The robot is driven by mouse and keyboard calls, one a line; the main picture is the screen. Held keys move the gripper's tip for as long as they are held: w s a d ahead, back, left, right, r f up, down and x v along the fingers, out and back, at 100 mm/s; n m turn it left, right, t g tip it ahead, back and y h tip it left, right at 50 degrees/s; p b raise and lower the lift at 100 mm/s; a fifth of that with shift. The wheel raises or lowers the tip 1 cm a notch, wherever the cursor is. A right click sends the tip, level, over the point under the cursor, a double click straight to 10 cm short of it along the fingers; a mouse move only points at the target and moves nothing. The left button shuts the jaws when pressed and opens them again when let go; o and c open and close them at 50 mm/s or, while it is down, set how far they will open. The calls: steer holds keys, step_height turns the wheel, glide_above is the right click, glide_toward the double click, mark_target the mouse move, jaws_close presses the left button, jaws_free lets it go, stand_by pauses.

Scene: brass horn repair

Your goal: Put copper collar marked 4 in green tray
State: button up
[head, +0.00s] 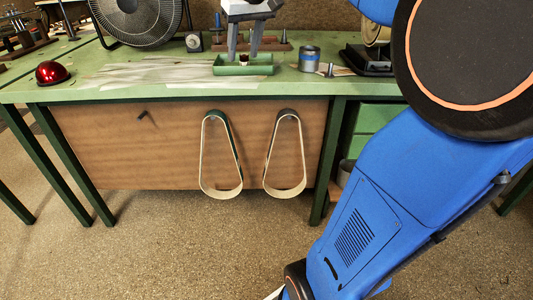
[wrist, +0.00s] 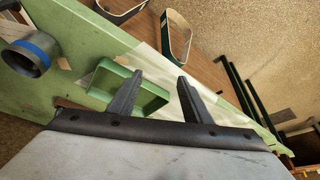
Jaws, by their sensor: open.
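The green tray (head: 228,70) stands near the front edge of the green bench; it also shows in the wrist view (wrist: 103,75). A small dark reddish thing (head: 243,59) shows between the fingertips at the tray in the head view, too small to identify. I cannot make out a copper collar marked 4; the fingers hide part of the tray.
A grey cylinder with a blue band (head: 309,61) stands right of the tray, with a small metal piece (head: 329,71) by it. A fan (head: 138,15) and a red dome (head: 51,72) are left. Pale streaked sheets (head: 145,75) lie left of the tray.

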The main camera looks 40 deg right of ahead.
steer(key=s+a+f, duration=0.3)
steer(key=s+f, duration=0.5)
steer(key=s+a+f, duration=0.4)
steer(key=s+f, duration=0.4)
steer(key=s, duration=0.1)
steer(key=s+a+f+n, duration=0.1)
steer(key=s+a+f, duration=0.2)
steer(key=s+f, duration=0.5)
steer(key=shift+s+a, duration=0.25)
steer(key=shift+s, duration=0.2)
